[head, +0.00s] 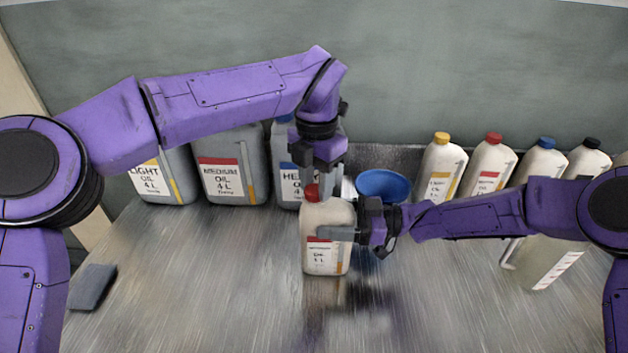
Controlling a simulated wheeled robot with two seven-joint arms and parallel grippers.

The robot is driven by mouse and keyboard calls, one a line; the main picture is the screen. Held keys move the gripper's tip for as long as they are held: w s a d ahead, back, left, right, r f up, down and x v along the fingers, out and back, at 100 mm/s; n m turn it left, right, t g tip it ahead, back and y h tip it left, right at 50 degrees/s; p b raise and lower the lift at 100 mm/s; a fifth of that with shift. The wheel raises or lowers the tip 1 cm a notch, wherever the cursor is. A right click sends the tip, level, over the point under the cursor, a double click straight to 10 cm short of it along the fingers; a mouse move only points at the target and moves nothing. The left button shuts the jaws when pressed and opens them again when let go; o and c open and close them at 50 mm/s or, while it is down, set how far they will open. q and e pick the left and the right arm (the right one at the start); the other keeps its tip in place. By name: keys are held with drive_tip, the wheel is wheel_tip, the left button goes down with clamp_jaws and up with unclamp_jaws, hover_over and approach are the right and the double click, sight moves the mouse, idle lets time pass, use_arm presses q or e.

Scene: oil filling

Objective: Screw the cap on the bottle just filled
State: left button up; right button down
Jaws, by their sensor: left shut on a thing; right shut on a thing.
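A white bottle (326,262) with a red-banded "Medium oil" label stands upright near the middle of the metal table. A red cap (312,192) sits at the top of its neck; I cannot tell how tightly it is seated. My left gripper (315,180) comes down from above and is shut on the red cap. My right gripper (345,232) comes from the right and is shut on the bottle's upper body. The fingers hide part of the cap and of the bottle's side.
Grey canisters for light (160,182), medium (232,165) and heavy oil (290,185) stand at the back left. A blue funnel (384,186) is behind my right gripper. Several capped white bottles (440,172) line the back right. A dark pad (92,287) lies front left. The front middle is clear.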

use_arm(q)
drive_tip(key=m, duration=0.6)
drive_tip(key=shift+s+m, duration=0.15)
drive_tip(key=shift+m, duration=0.15)
drive_tip(key=m, duration=0.3)
drive_tip(key=shift+d, duration=0.1)
drive_tip(key=m, duration=0.6)
drive_tip(key=shift+s+m, duration=0.2)
drive_tip(key=shift+m, duration=0.1)
drive_tip(key=m, duration=0.6)
drive_tip(key=shift+s, duration=0.1)
drive_tip(key=m, duration=0.7)
drive_tip(key=shift+a, duration=0.25)
drive_tip(key=o, duration=1)
